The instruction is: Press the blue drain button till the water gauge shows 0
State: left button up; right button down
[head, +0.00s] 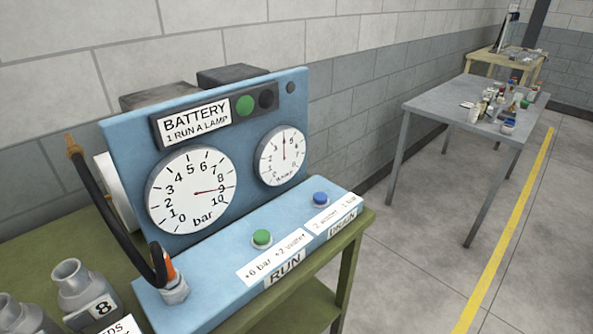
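The blue drain button (320,198) stands on the right part of the blue panel's sloping ledge, above a label reading "2 water, 1 bar" and DRAIN. Nothing touches it. The water gauge (270,168) is the smaller white dial on the upright panel; its needle points almost straight up, seemingly near 4, though its numerals are small. The larger bar gauge (180,208) has its needle at about 9. The green run button (262,238) is left of the blue one, above a RUN label. Neither of my grippers is in view.
The blue panel stands on a green bench (345,275). A grey table (440,103) with small items stands farther right; floor between is clear.

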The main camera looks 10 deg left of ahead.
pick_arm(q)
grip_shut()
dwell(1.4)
